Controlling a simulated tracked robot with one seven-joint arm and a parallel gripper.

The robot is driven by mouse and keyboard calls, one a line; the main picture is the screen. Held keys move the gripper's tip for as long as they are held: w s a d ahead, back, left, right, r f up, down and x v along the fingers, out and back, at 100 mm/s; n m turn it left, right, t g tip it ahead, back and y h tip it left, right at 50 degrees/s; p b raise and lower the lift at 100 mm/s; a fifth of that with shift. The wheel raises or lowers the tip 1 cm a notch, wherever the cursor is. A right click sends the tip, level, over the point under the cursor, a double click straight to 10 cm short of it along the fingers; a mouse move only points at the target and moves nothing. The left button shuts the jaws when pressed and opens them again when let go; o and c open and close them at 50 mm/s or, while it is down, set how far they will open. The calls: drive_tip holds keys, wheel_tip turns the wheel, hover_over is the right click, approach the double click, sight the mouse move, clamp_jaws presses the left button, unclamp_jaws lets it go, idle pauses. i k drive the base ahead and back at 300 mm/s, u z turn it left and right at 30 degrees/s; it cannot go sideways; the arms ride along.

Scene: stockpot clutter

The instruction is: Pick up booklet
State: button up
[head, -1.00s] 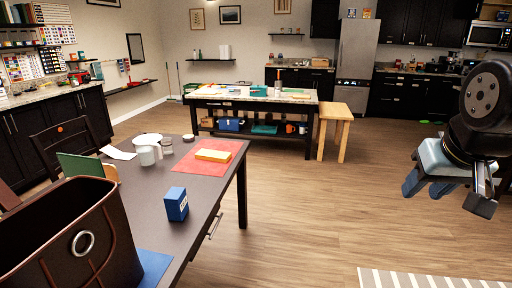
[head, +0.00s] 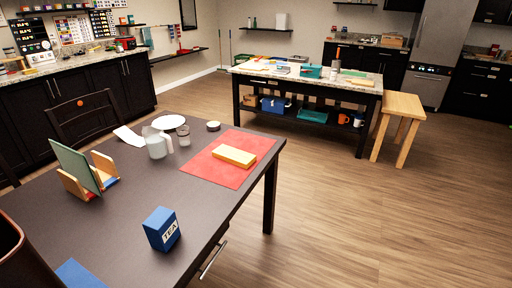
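A thin green upright panel, which looks like a booklet (head: 77,164), leans tilted in a small wooden holder (head: 105,164) on the left part of the dark table. Something small and blue shows at the holder's right side. A flat blue item (head: 78,274) lies at the table's near edge, partly cut off by the frame; I cannot tell what it is. My gripper is outside the current head view, so its distance from the booklet does not show.
The dark table (head: 110,222) also bears a blue tea box (head: 161,229), a yellow block (head: 233,156) on a red mat (head: 205,168), a white pitcher (head: 156,146), a glass jar (head: 184,136) and a plate (head: 168,122). A brown bag (head: 10,255) edges in at left.

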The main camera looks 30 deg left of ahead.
sight(243, 159)
drive_tip(key=u, duration=0.3)
drive_tip(key=i, duration=1)
drive_tip(key=u, duration=1.05)
drive_tip(key=i, duration=0.4)
drive_tip(key=u, duration=0.1)
drive_tip(key=k, duration=0.95)
drive_tip(key=u, duration=0.15)
drive_tip(key=i, duration=0.95)
drive_tip(key=z, duration=0.1)
